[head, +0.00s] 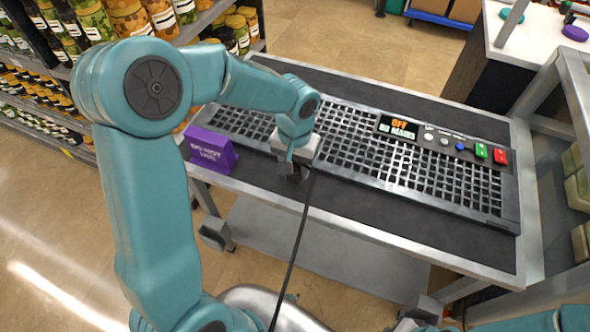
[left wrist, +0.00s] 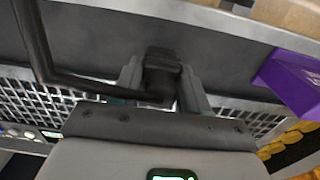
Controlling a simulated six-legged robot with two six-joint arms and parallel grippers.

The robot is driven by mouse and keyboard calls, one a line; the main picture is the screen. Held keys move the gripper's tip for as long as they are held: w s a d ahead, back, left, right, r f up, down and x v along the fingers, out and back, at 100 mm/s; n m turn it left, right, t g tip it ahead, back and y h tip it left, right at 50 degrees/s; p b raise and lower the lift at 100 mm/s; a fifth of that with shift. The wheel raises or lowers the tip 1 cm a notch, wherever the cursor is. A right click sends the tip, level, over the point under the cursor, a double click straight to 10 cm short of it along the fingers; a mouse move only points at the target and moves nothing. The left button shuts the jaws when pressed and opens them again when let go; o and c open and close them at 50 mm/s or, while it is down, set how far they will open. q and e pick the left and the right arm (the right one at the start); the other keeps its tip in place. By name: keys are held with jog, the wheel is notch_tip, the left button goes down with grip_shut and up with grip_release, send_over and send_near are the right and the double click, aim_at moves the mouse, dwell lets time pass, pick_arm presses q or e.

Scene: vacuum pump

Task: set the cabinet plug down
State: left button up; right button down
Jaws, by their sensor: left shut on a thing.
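The cabinet plug (left wrist: 161,68) is a dark block with a thick black cable (head: 294,245). My left gripper (head: 291,168) is shut on it, above the dark front strip of the bench. In the left wrist view the plug sits between the two fingers of the left gripper (left wrist: 160,85), and its cable bends off to the left and up. In the head view the gripper mostly hides the plug, and the cable runs down past the bench's front edge. I cannot tell whether the plug touches the bench. My right gripper is not in view.
A purple sign block (head: 211,150) stands left of my left gripper. Behind is a metal grid (head: 350,145) with a display (head: 400,128) reading OFF and several buttons. The dark bench top (head: 400,235) is clear to the right. Shelves of jars (head: 140,20) stand at upper left.

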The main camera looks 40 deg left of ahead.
aim_at(296, 172)
pick_arm(q)
jog(key=shift+s+f, duration=0.1)
jog(key=shift+f, duration=1.1)
jog(key=shift+w+f, duration=0.15)
jog(key=shift+w, duration=0.1)
jog(key=shift+s, duration=0.2)
jog(key=shift+f+b, duration=0.2)
jog(key=shift+b, duration=0.1)
jog(key=o, duration=1.1)
jog(key=shift+w, duration=0.2)
jog(key=shift+r, duration=0.1)
jog(key=shift+s, duration=0.15)
